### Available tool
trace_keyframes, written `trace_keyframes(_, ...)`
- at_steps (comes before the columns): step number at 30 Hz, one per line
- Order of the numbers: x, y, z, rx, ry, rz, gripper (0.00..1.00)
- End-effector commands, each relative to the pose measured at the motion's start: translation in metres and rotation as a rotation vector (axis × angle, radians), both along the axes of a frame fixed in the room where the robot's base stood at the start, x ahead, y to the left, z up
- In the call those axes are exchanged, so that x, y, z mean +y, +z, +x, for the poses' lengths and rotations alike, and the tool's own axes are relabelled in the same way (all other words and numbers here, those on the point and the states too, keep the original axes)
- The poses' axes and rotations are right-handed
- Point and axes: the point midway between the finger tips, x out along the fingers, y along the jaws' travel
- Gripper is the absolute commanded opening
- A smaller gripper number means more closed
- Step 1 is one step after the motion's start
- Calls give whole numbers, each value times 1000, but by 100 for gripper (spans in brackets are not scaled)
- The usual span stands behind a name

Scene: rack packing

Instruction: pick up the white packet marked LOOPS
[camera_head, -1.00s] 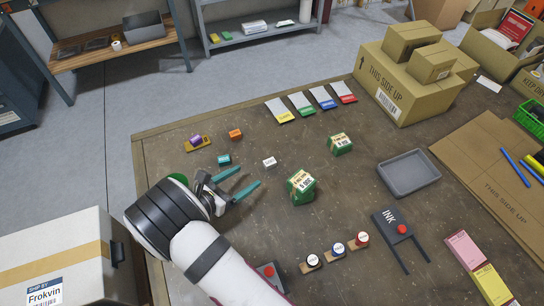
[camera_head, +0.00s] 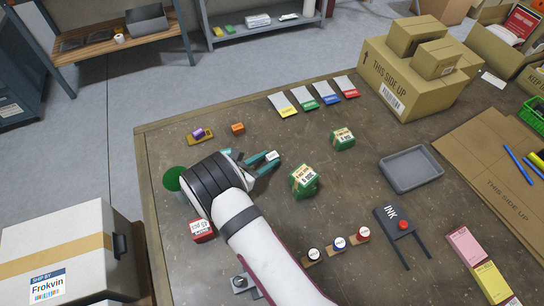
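A small white packet (camera_head: 272,155) lies on the brown table, left of the green boxes; its lettering is too small to read. My gripper (camera_head: 270,158) is at the packet, its two teal fingers reaching to either side of it. I cannot tell whether the fingers touch the packet or leave a gap. My arm comes in from the bottom of the picture and hides the table behind the gripper.
A green box (camera_head: 304,182) stands close right of the gripper, another green box (camera_head: 343,139) beyond it. A teal packet (camera_head: 225,153) is partly hidden by my gripper. An orange packet (camera_head: 238,128) lies farther back. A red-and-white box (camera_head: 201,230) sits beside my arm.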

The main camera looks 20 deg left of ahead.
Motion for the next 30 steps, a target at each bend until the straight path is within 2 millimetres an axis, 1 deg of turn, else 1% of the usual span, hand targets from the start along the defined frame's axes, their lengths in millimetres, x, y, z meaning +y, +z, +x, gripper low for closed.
trace_keyframes(1,0,0,0,0,0,0,23)
trace_keyframes(3,0,0,0,0,0,0,10)
trace_keyframes(5,0,0,0,0,0,0,0)
trace_keyframes(17,0,2,0,0,0,0,0)
trace_keyframes(20,0,11,0,-1,0,2,0)
trace_keyframes(23,0,26,0,-2,0,2,0)
trace_keyframes(25,0,40,0,-2,0,3,0)
trace_keyframes(26,-4,45,1,-2,-2,2,0)
trace_keyframes(30,-38,64,5,0,-3,-1,0)
